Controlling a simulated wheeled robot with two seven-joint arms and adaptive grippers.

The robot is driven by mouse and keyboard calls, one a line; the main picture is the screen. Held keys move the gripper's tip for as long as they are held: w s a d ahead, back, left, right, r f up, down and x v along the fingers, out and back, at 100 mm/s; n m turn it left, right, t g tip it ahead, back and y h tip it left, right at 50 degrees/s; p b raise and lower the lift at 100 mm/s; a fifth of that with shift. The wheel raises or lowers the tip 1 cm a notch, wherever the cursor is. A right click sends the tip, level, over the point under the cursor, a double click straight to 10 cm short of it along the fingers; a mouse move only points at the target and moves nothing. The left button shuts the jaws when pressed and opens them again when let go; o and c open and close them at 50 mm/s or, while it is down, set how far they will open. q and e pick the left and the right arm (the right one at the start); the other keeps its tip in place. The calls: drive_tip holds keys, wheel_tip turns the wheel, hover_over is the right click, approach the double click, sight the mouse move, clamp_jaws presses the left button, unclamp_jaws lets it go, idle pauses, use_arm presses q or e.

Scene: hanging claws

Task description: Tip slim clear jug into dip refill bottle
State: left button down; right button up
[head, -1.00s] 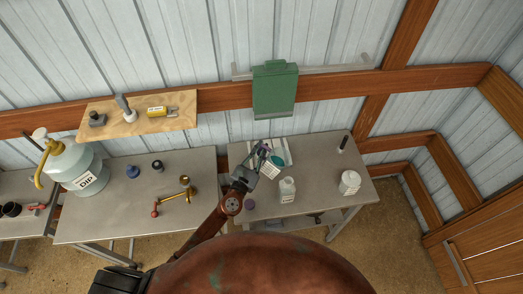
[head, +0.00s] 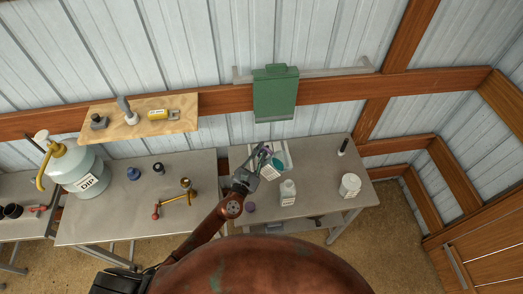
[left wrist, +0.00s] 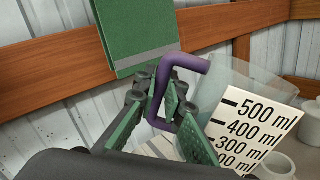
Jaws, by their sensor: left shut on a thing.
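My left gripper (head: 257,166) is over the right-hand table and shut on the purple handle of the slim clear jug (head: 275,166). In the left wrist view the green-padded fingers (left wrist: 155,112) sit around that handle, and the clear jug (left wrist: 205,85) shows a white millilitre scale. A teal surface shows inside the jug in the head view. A white bottle with a label (head: 288,193), seemingly the dip refill bottle, stands upright on the table, apart from the jug and to its lower right. My right gripper is not in view.
A white tray (head: 288,152) lies behind the jug. Another white container (head: 349,185) and a dark upright item (head: 343,147) stand to the right. A large DIP container (head: 70,168) stands on the left table.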

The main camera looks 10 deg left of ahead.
use_arm(q)
drive_tip(key=shift+r, duration=0.2)
drive_tip(key=shift+r+m, duration=0.1)
drive_tip(key=shift+m, duration=0.2)
drive_tip(key=shift+d+r+m, duration=0.15)
drive_tip(key=shift+r+m, duration=0.1)
drive_tip(key=shift+m, duration=0.15)
drive_tip(key=shift+s+d+r+m+p, duration=0.1)
drive_tip(key=shift+d+r+m+p, duration=0.1)
drive_tip(key=shift+m+p, duration=0.25)
drive_tip(key=shift+m, duration=0.25)
drive_tip(key=shift+r, duration=0.1)
